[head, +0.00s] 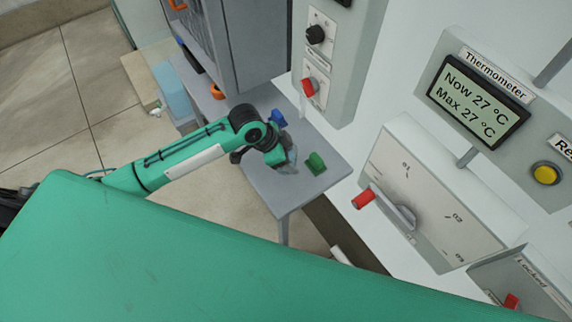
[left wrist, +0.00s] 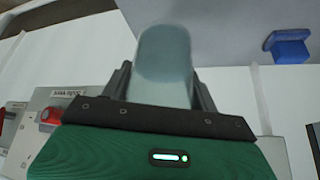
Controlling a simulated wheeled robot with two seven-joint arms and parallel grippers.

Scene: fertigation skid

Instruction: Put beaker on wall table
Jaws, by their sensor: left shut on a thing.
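The beaker (left wrist: 165,58) is a clear, grey-tinted vessel between the two dark fingers of my left gripper (left wrist: 162,90) in the left wrist view. In the head view the beaker (head: 289,163) shows small and pale at the tip of my left gripper (head: 284,160), partly hidden by it. My left gripper is shut on the beaker. Both are over the grey wall table (head: 306,190), near its middle. I cannot tell whether the beaker touches the tabletop. My right gripper is not in view.
On the table, a green object (head: 316,163) is right of the beaker and a blue object (head: 278,118) behind it. A grey cabinet (head: 250,45) is at the back. Wall panels with red handles, including a dial box (head: 435,195), line the right. Bare tabletop shows toward the front.

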